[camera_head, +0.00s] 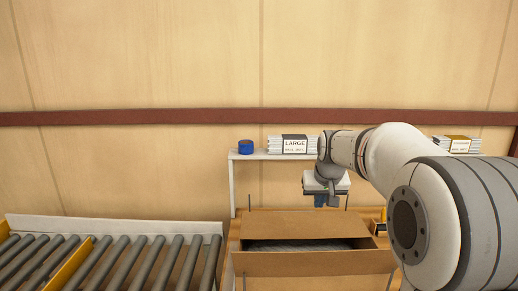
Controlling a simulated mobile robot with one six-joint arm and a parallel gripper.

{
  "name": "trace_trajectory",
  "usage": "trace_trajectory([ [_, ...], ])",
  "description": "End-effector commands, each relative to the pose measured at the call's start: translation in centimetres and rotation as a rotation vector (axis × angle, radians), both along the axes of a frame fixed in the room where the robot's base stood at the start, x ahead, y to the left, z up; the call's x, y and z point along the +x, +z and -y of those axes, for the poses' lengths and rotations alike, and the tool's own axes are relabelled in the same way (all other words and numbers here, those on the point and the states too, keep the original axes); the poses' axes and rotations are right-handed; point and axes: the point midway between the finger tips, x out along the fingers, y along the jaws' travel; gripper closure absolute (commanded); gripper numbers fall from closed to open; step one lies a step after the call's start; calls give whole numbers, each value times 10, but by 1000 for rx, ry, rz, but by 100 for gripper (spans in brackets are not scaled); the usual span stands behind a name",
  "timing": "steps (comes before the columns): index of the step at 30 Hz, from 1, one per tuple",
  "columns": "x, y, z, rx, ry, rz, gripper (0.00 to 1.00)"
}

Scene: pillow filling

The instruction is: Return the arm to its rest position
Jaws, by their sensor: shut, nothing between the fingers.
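My gripper (326,201) hangs at the end of my arm, above the back part of an open cardboard box. It points down and is shut, with nothing seen held in it. The fingers are small in this view and partly lost against the shelf area behind. My arm reaches in from the right edge and covers much of the right side of the picture.
The open cardboard box (305,264) stands on a wooden bench, with greyish contents inside. A white shelf (258,155) behind holds a blue tape roll (246,147) and a stack labelled LARGE (290,145). A roller conveyor (110,262) lies at left. Another stack (457,145) is at right.

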Motion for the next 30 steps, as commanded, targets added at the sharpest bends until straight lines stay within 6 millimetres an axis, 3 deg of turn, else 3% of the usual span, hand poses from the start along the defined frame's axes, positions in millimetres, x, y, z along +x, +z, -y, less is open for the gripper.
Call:
trace_trajectory([
  [11, -86, -12, -8, 2, 3, -68, 100],
  [16, -148, -27, -12, 3, 5, -116, 100],
  [21, -224, -53, -15, 2, 4, -174, 100],
  [27, -297, -86, -17, 1, 4, -234, 100],
  [28, -308, -92, -17, 1, 4, -243, 100],
  [30, -306, -114, -17, 1, 4, -239, 100],
])
